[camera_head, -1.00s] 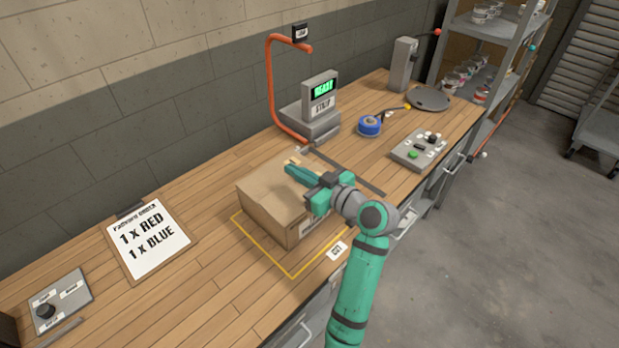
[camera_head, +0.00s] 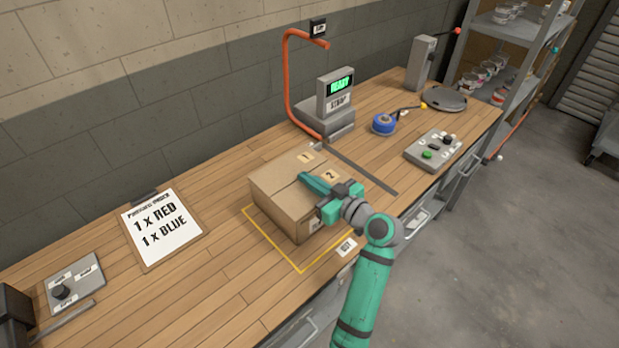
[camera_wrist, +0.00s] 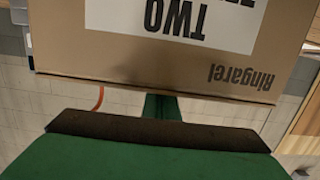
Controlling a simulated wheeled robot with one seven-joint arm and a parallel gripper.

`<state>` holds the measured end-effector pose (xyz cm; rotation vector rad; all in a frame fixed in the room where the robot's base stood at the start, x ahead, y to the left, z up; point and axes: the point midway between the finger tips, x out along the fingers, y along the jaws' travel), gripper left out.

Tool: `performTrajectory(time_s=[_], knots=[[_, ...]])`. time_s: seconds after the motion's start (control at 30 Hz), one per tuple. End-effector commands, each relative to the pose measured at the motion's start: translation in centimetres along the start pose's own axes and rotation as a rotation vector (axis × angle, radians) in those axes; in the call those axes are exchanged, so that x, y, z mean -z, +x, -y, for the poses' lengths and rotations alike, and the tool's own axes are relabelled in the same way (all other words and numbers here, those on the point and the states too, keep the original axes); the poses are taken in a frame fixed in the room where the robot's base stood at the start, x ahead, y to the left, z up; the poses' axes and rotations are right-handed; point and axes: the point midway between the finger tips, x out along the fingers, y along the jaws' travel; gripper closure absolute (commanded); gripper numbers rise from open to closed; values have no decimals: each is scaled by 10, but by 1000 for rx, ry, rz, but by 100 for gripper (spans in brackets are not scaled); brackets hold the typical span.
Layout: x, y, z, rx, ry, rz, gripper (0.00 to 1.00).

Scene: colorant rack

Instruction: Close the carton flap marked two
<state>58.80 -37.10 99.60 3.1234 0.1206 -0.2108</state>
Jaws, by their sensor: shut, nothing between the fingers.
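The closed-looking brown carton (camera_head: 275,209) stands on the bench inside a yellow outline. My gripper (camera_head: 305,178) is shut and empty, lying low over the carton top beside the 2 mark. Whether it touches the flap I cannot tell. In the wrist view, the carton's side (camera_wrist: 120,60) appears upside down with a white "TWO" label. My gripper's finger (camera_wrist: 160,107) shows just past the carton's edge there.
A scale with a green display (camera_head: 340,92) and an orange curved pipe (camera_head: 288,75) stand behind the carton. A blue tape roll (camera_head: 383,123) and a button panel (camera_head: 433,151) are to the right. An order clipboard (camera_head: 162,228) lies left, with clear bench between.

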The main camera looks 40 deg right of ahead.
Motion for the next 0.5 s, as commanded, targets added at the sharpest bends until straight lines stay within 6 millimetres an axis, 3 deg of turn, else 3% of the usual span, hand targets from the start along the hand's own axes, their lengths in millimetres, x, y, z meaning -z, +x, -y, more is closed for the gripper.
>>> performTrajectory(time_s=[0.27,0.5], knots=[[-5,2,1,4,6,15,100],[28,-2,2,5,-2,4,100]])
